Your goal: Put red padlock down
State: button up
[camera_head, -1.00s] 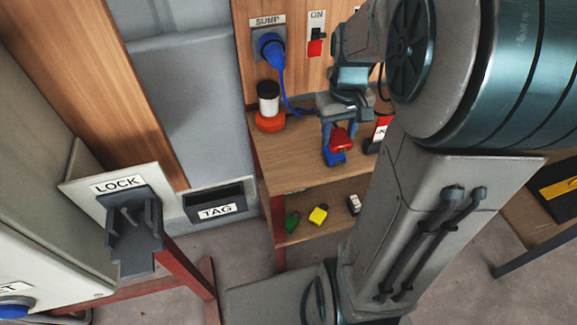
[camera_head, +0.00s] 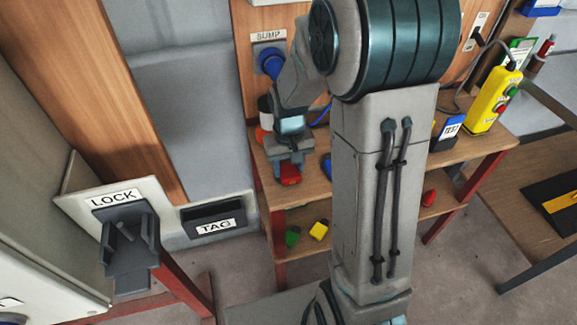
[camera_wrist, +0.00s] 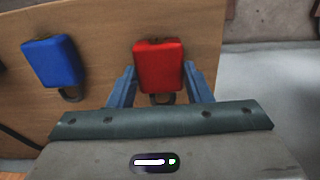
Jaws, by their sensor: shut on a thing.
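The red padlock (camera_wrist: 158,66) is between the two fingers of my gripper (camera_wrist: 160,88) in the wrist view, its body pointing away and its shackle toward the palm. In the head view the red padlock (camera_head: 290,174) shows below my gripper (camera_head: 289,160), over the left front part of the wooden table top (camera_head: 268,172). My gripper is shut on it. I cannot tell whether the padlock touches the table top.
A blue padlock (camera_wrist: 53,62) lies on the table left of the red one in the wrist view. Green (camera_head: 292,236) and yellow (camera_head: 318,230) items lie on the lower shelf. A LOCK holder (camera_head: 128,245) and TAG box (camera_head: 213,218) are at left. A yellow control box (camera_head: 492,100) stands at right.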

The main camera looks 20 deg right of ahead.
aim_at(289, 170)
jog(key=shift+f, duration=0.2)
jog(key=o, duration=1.1)
jog(key=shift+c, duration=0.2)
notch_tip(289, 170, up, 12)
jog(key=p, duration=0.2)
jog(key=s+r+t, duration=0.2)
jog(key=s, duration=1.2)
jog(key=shift+s+a+r, duration=0.25)
jog(key=shift+s+a, duration=0.05)
